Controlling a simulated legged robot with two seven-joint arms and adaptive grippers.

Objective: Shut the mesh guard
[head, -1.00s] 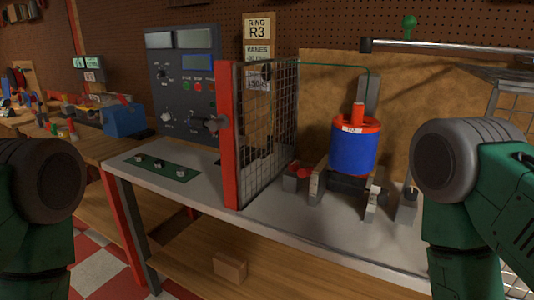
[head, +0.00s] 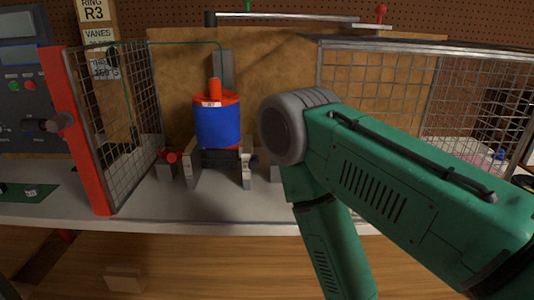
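The mesh guard (head: 120,120) stands at the left of the bench, its panel running back from a red upright edge (head: 84,140). A dark handle with a round knob (head: 60,122) sticks out from the red edge. The guard stands open: nothing covers the front of the blue drum with red top (head: 218,127), which sits on a small stand to the guard's right. My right arm crosses the right half of the view in front of the bench, but its gripper does not show. My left gripper is not in view.
A second mesh enclosure (head: 350,68) stands at the right, partly hidden by my arm. Small grey blocks and a red knob (head: 171,157) sit around the drum's base. A metal rail (head: 290,18) runs above. The bench front (head: 140,212) is mostly clear.

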